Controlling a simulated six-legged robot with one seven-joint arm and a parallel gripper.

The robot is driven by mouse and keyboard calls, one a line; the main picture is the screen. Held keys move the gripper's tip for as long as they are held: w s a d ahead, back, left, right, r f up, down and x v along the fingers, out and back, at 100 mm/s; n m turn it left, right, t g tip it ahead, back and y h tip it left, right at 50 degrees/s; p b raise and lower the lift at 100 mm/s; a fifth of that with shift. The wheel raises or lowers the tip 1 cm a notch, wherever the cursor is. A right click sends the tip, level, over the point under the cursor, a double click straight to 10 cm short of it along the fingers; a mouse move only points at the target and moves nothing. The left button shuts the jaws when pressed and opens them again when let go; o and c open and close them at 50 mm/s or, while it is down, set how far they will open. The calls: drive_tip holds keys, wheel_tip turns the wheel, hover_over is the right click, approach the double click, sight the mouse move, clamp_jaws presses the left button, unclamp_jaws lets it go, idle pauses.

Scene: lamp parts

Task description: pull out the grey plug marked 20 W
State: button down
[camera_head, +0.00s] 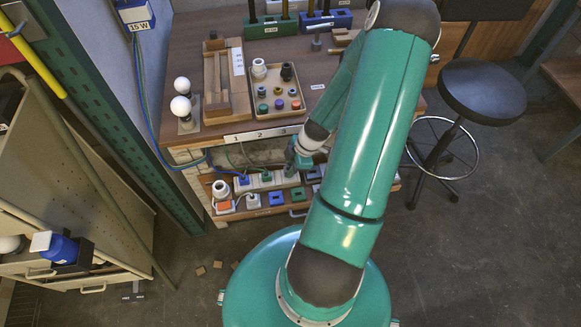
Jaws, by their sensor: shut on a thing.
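My gripper (292,161) is at the front of the workbench, beside the back row of plugs on the lower shelf.
A front row on the shelf has an orange plug (225,205), a blue one (276,198) and a green one (298,194). The bench top above holds a wooden tray (266,113) of small parts and two white bulbs (181,96). A black stool (482,90) stands right.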

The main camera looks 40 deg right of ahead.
drive_tip(key=shift+r, duration=0.1)
drive_tip(key=shift+r, duration=2.4)
